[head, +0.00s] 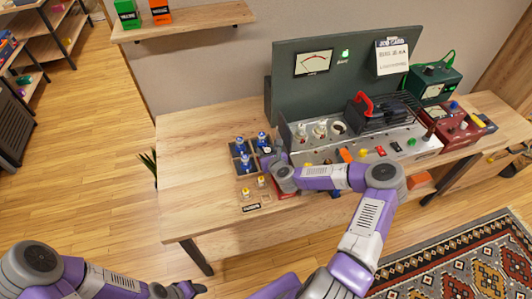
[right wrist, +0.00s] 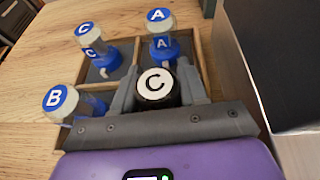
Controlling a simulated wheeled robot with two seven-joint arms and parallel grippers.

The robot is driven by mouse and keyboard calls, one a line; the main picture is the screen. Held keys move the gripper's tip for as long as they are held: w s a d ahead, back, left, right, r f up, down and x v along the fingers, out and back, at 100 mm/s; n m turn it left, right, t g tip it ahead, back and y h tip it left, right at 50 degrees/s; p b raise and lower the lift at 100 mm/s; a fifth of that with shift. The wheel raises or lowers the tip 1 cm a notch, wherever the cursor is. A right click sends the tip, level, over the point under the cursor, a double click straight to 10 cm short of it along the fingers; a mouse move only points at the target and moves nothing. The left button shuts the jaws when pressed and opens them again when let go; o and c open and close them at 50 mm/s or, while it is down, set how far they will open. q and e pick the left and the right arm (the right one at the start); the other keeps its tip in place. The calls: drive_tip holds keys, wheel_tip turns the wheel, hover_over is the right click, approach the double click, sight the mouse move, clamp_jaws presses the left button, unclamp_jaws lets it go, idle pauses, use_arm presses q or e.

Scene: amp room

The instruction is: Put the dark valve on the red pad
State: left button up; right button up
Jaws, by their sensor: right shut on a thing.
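The dark valve (right wrist: 155,84), with a white top lettered C, is between the fingers of my right gripper (right wrist: 157,98), which is shut on it. In the head view the same gripper (head: 268,159) is at the right side of the wooden tray (head: 232,157). The valve is upright at the tray's front right compartment; its lower part is hidden, so I cannot tell whether it touches the tray floor. A strip of the red pad (head: 285,194) shows beneath my right arm; the rest is hidden. My left gripper (head: 192,288) is low at the front, its jaws unclear.
Two yellow-topped pieces (head: 246,193) stand in front of the tray. The grey amp chassis (head: 315,150) is close on the right. The table's left part (head: 190,150) is clear.

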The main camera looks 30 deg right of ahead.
drive_tip(key=shift+r, duration=0.15)
drive_tip(key=o, duration=1.1)
drive_tip(key=shift+f, duration=0.2)
drive_tip(key=shift+c, duration=0.2)
drive_tip(key=shift+r, duration=0.25)
drive_tip(key=p+v, duration=0.2)
drive_tip(key=v, duration=1)
drive_tip(key=shift+f, duration=0.1)
